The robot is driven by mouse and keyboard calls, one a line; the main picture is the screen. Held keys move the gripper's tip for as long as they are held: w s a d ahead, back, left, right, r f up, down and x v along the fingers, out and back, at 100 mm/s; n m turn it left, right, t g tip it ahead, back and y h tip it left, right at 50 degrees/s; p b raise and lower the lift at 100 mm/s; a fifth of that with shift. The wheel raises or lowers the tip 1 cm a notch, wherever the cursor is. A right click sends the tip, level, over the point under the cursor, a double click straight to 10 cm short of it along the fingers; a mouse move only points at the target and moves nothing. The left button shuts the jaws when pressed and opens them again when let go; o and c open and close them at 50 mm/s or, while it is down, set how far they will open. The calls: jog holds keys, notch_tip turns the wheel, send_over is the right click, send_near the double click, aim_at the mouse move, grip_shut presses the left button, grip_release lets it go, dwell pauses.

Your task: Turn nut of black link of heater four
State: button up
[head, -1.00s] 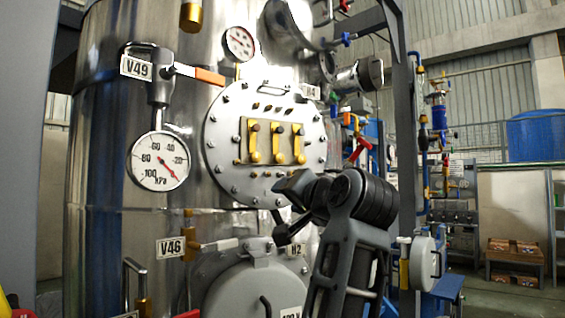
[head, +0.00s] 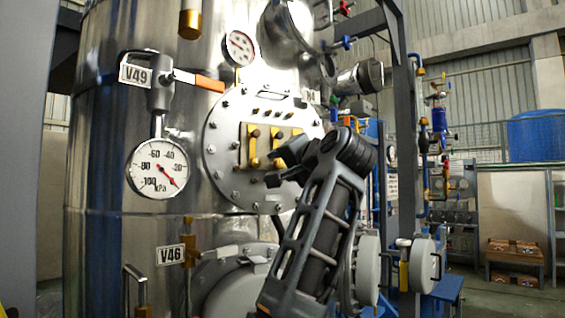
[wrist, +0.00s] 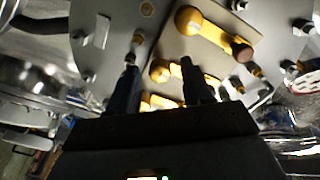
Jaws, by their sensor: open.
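A round bolted flange (head: 224,170) on the steel tank carries a small panel with several yellow links, one of them a yellow link (head: 253,147) left of my gripper (head: 281,167). My gripper is in front of the flange's right part and hides some of the panel. In the wrist view my gripper (wrist: 160,66) is open, with dark fingers on either side of yellow parts; contact cannot be told. A yellow link (wrist: 213,34) with a round end and a darker brownish end lies above the right finger. I cannot make out a black link or a heater four label.
A pressure gauge (head: 157,168) and the V49 valve's orange handle (head: 209,83) stand out at the left. The V46 valve (head: 189,245) and a grey round cover (head: 240,290) are below. A dark frame post (head: 403,130) rises at the right.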

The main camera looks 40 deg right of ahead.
jog(key=shift+w+d, duration=0.1)
jog(key=shift+w, duration=0.2)
grip_shut()
